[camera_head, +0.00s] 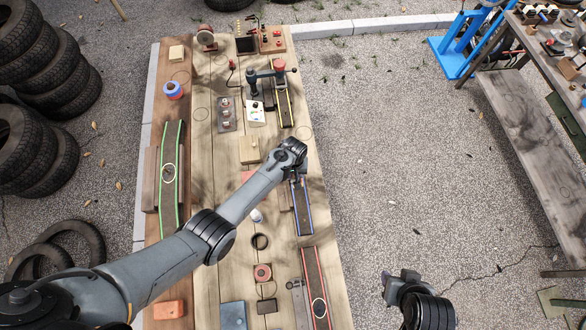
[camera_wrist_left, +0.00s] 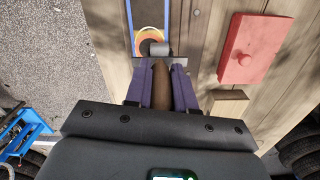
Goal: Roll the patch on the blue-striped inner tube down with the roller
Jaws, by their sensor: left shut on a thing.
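The blue-striped inner tube (camera_head: 303,208) lies on the wooden bench, and its far end is hidden by my left arm in the head view. In the left wrist view the tube (camera_wrist_left: 148,12) carries a round patch (camera_wrist_left: 147,36) with an orange and yellow rim. My left gripper (camera_wrist_left: 160,85) is shut on the brown handle of the roller (camera_wrist_left: 161,49). The roller's grey head overlaps the patch in this view; I cannot tell whether it touches. My left gripper (camera_head: 298,170) also shows over the tube in the head view. My right gripper (camera_head: 396,277) hangs over the gravel, its jaws unclear.
A green-striped tube (camera_head: 170,165) and a red-striped tube (camera_head: 317,290) lie on the bench. A red lidded box (camera_wrist_left: 250,48) lies beside the patched tube. A clamp (camera_head: 270,76) stands farther back. Gravel (camera_head: 400,170) is open to the right.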

